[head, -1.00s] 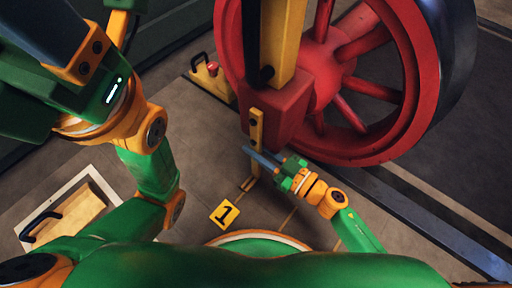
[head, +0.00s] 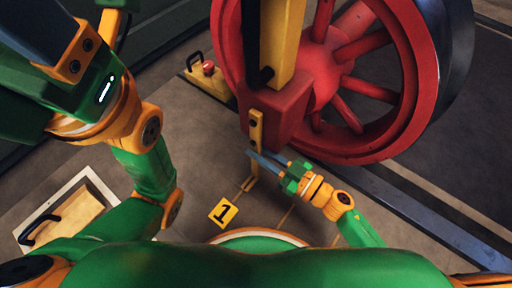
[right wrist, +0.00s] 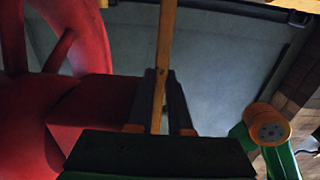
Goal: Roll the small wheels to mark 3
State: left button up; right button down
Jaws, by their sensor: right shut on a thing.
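A big red spoked wheel (head: 390,145) with a dark rim stands at the upper right in the head view. A red block (head: 275,105) sits at its left, with a narrow yellow bar (head: 256,128) reaching down from it. My right gripper (head: 256,158) is shut on this bar near its lower part. In the right wrist view the bar (right wrist: 165,45) runs up between the two dark fingers (right wrist: 160,105). A yellow plate marked 1 (head: 223,212) lies on the floor below. Mark 3 does not show. My left gripper is out of view.
A yellow box with a red button and black handle (head: 207,80) stands left of the wheel. A framed yellow panel with a black handle (head: 65,212) lies at lower left. A rail (head: 430,225) runs along the right. Open floor shows around the plate.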

jog(key=p+v, duration=0.2)
jog(key=v, duration=2)
dwell(3.1)
jog(key=shift+r, duration=0.1)
jog(key=shift+a, duration=0.1)
dwell(0.6)
dwell(1.0)
